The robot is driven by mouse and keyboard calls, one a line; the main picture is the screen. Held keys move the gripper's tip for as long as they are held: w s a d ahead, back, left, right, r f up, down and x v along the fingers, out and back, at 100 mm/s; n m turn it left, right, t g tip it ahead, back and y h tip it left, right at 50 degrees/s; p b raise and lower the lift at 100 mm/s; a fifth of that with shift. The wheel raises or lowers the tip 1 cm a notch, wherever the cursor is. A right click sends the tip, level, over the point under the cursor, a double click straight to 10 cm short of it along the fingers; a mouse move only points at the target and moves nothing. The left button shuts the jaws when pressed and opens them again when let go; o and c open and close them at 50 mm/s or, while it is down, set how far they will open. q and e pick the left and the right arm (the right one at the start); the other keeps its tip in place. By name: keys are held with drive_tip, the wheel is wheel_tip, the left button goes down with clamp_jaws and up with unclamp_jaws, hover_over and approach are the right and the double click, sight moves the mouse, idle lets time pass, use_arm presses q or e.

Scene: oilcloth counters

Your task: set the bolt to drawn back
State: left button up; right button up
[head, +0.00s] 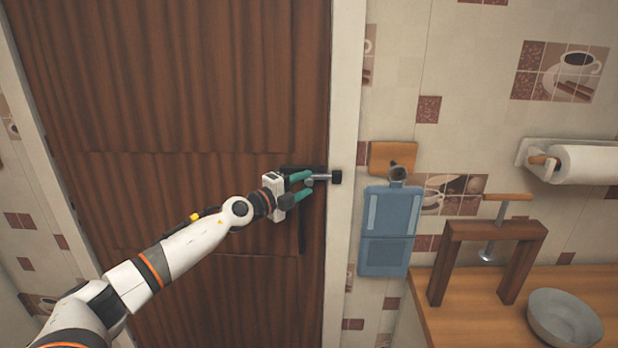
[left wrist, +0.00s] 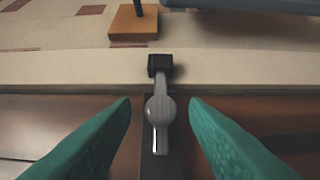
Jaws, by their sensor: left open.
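The bolt (head: 322,177) is on the right edge of the brown wooden door (head: 190,120). In the left wrist view its grey rod and rounded knob (left wrist: 160,108) lie along a dark plate (left wrist: 160,165). The rod's far end meets the black keeper (left wrist: 160,65) on the pale door frame, which also shows in the head view (head: 336,177). My left gripper (head: 306,186) is open, with its green fingers on either side of the knob and gaps visible on both sides. My right gripper is not in view.
Right of the frame, a wooden block (head: 381,158) with a dark peg and a blue board (head: 388,235) hang on the tiled wall. A wooden stand (head: 440,270) and grey bowl (head: 565,318) are on the counter. A paper roll (head: 585,163) is mounted further right.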

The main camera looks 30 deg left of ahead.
sight(319, 179)
use_arm(q)
drive_tip(key=shift+x, duration=1.35)
drive_tip(key=shift+f, duration=0.1)
drive_tip(key=shift+s, duration=0.1)
